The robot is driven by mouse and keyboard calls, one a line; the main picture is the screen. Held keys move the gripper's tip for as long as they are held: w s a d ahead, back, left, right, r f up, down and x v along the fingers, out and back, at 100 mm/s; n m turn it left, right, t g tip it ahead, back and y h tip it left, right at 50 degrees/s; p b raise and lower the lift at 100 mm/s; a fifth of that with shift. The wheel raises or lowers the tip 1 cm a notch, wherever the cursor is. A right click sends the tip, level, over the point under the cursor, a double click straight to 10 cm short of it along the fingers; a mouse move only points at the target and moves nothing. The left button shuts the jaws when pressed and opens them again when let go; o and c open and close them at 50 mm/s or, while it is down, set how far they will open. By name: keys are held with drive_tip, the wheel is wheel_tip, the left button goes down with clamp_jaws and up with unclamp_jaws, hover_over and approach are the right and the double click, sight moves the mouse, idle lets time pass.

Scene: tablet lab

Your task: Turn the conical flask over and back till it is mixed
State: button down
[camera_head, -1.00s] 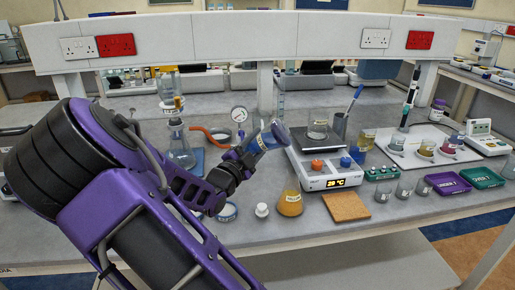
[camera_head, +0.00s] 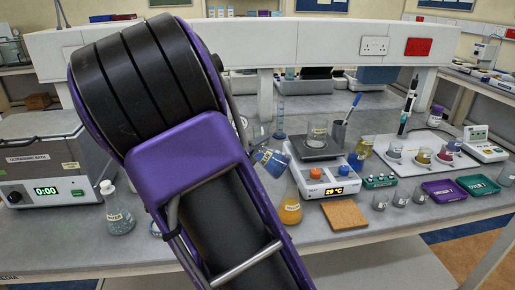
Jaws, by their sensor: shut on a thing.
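A conical flask with blue liquid and a pale label (camera_head: 271,162) shows at the right edge of my arm, left of the hotplate. It is tilted and appears to be off the bench. Its left part is hidden behind my arm. My gripper is hidden behind my own purple and black arm, so its jaws cannot be seen.
An amber flask (camera_head: 290,211) stands close right of my arm. The hotplate (camera_head: 325,178) with a beaker on it, a cork mat (camera_head: 344,215) and small trays (camera_head: 446,189) lie further right. An ultrasonic bath (camera_head: 45,160) and a stoppered flask (camera_head: 119,221) stand left.

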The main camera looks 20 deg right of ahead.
drive_tip(key=m+y+b, duration=0.1)
drive_tip(key=m+b, duration=0.1)
drive_tip(key=b, duration=0.1)
drive_tip(key=m+t+y+b, duration=0.1)
drive_tip(key=m+b, duration=0.2)
drive_tip(key=b, duration=0.1)
drive_tip(key=s+d+m+y+b, duration=0.1)
drive_tip(key=m+b, duration=0.2)
drive_tip(key=b, duration=0.1)
drive_tip(key=shift+r+t+y, duration=0.25)
drive_tip(key=shift+t+y, duration=0.05)
drive_tip(key=shift+t, duration=0.1)
drive_tip(key=shift+d+r+m, duration=0.1)
drive_tip(key=shift+r+m, duration=0.25)
drive_tip(key=shift+m, duration=0.15)
